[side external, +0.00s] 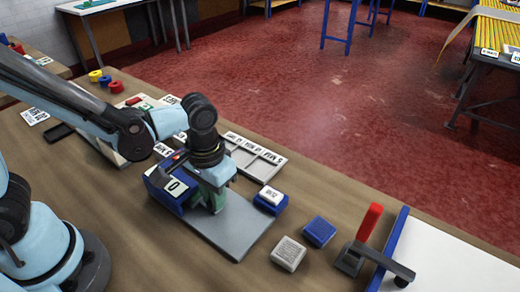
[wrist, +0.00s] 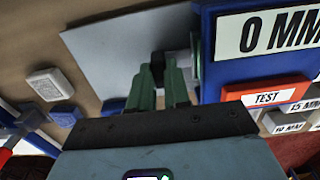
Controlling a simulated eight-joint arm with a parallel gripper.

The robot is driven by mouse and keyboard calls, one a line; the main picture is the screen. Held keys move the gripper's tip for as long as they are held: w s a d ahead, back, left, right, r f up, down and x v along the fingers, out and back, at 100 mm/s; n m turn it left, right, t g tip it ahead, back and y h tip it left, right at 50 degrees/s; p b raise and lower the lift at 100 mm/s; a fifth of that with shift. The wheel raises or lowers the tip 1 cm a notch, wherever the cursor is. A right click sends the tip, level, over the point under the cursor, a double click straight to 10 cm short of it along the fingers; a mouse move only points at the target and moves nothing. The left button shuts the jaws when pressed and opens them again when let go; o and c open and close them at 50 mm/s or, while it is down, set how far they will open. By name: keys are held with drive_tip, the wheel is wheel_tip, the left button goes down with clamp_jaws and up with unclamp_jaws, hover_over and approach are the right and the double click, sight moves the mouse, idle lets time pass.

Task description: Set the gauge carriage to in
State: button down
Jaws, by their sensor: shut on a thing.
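The gauge has a blue block (side external: 163,192) with a white label reading 0; in the wrist view the blue block (wrist: 207,50) has its label reading 0 MM. A flat grey plate (side external: 236,232) lies beside the block on the bench; it also shows in the wrist view (wrist: 105,58). My gripper (side external: 214,203) points down over the plate, right next to the block. In the wrist view its green fingers (wrist: 165,72) are closed around a small dark part beside the block, apparently the carriage's grip. Most of the carriage is hidden by the fingers and wrist.
A blue block with a white top (side external: 270,199), a plain blue block (side external: 319,231) and a pale grey block (side external: 288,254) stand right of the plate. A red-handled lever (side external: 368,224) stands farther right by a white board (side external: 450,262). A labelled compartment tray (side external: 252,160) lies behind.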

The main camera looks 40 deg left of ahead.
drive_tip(key=shift+a, duration=0.75)
drive_tip(key=c, duration=1.1)
unclamp_jaws()
drive_tip(key=shift+d, duration=0.1)
